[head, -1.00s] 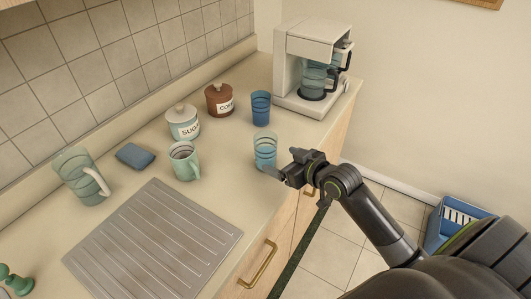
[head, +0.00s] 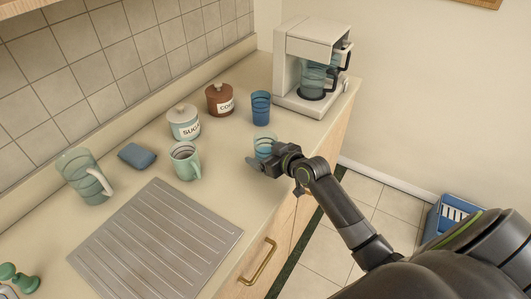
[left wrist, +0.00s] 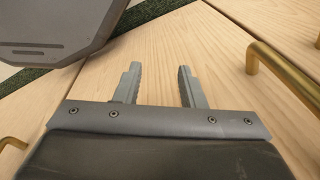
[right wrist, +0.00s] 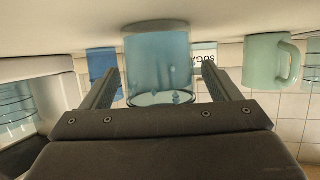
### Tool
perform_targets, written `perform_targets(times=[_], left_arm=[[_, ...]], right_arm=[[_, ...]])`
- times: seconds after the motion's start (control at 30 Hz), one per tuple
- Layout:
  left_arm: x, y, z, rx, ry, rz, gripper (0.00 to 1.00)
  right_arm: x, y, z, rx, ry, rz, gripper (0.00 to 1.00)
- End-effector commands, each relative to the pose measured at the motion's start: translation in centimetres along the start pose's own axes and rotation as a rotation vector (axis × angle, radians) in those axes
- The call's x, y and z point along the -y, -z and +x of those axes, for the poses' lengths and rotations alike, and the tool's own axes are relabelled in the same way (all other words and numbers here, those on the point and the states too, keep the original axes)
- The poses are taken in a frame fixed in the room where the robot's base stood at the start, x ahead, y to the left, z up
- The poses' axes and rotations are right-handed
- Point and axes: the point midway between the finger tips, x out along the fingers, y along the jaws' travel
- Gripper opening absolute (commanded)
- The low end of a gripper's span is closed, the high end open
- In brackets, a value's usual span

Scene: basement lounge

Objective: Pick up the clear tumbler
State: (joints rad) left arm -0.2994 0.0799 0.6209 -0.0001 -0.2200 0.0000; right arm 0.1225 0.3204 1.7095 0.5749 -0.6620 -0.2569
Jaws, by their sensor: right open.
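The clear tumbler (head: 264,142), light blue and see-through, stands upright on the counter near its front edge. My right gripper (head: 263,164) is at the tumbler and hides its lower part in the head view. In the right wrist view, which is upside down, the tumbler (right wrist: 158,62) lies between the two spread fingers of the right gripper (right wrist: 160,68). The fingers are open, and I cannot tell whether either touches the glass. My left gripper (left wrist: 158,70) is open and empty in front of the wooden cabinet fronts, and it is out of the head view.
A dark blue tumbler (head: 260,107) stands behind, near the coffee maker (head: 303,60). A green mug (head: 185,162), sugar jar (head: 184,124) and brown coffee jar (head: 219,98) stand to the left. A pitcher (head: 83,175), blue sponge (head: 137,156) and drainboard (head: 155,240) are further left.

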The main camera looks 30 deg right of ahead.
Motion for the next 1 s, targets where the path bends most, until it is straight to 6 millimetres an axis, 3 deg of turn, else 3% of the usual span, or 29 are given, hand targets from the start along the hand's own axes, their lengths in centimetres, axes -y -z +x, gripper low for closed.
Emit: perform_targets(times=[0.13, 0.57, 0.83, 1.0], left_arm=[[0.0, 0.0, 0.0, 0.0, 0.0, 0.0, 0.36], [0.0, 0.0, 0.0, 0.0, 0.0, 0.0, 0.36], [0.0, 0.0, 0.0, 0.001, 0.0, 0.0, 0.36], [0.0, -0.1, 0.2, 0.001, 0.0, 0.0, 0.36]], right_arm=[[0.0, 0.0, 0.0, 0.0, 0.0, 0.0, 0.82], [0.0, 0.0, 0.0, 0.0, 0.0, 0.0, 0.25], [0.0, 0.4, -0.1, -0.004, 0.0, -0.001, 0.25], [0.0, 2.6, -1.0, -0.008, 0.0, -0.005, 0.25]])
